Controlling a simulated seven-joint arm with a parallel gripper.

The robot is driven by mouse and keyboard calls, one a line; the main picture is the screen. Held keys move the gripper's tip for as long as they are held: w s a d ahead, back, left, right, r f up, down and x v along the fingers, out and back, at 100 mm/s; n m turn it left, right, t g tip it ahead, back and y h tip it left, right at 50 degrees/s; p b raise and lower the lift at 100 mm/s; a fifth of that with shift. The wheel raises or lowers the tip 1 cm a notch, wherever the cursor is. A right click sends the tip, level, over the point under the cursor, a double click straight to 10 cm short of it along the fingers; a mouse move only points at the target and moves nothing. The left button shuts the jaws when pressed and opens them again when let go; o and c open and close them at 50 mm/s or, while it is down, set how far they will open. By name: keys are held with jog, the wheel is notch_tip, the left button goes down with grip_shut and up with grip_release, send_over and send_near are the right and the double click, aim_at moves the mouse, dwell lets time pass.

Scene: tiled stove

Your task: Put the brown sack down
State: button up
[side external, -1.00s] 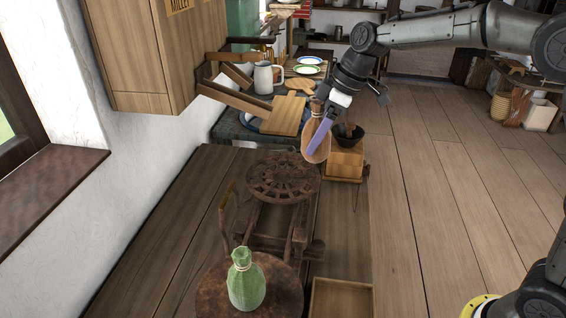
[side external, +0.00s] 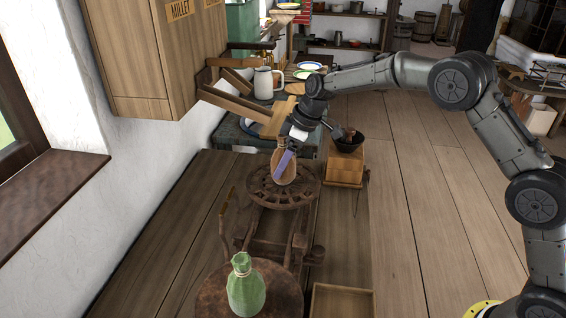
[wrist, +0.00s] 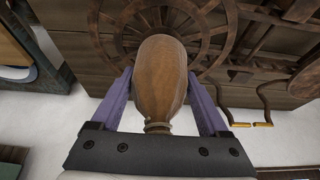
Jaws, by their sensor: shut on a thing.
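The brown sack (side external: 288,172) is a rounded pouch tied at its neck. My gripper (side external: 279,170), with purple fingers, is shut on it, one finger on each side, as the wrist view (wrist: 160,78) shows. The neck is toward my gripper and the rounded body points away. In the side view the sack overlaps the far part of a dark, spoked round plate (side external: 287,196); I cannot tell whether it touches. The spoked plate (wrist: 210,28) also lies beyond the sack in the wrist view, partly hidden by it.
A green tied sack (side external: 245,288) stands on a round brown plate (side external: 205,295) in front. A wooden frame (side external: 299,235) links both plates. Behind are a small wooden box (side external: 345,172), a dark bowl (side external: 350,143) and a mug (side external: 263,84). A wall cabinet (side external: 140,60) is at left.

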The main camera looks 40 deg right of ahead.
jog(key=shift+f, duration=0.2)
jog(key=shift+f, duration=0.15)
jog(key=o, duration=1.5)
jog(key=shift+f, duration=0.1)
jog(key=shift+o, duration=0.2)
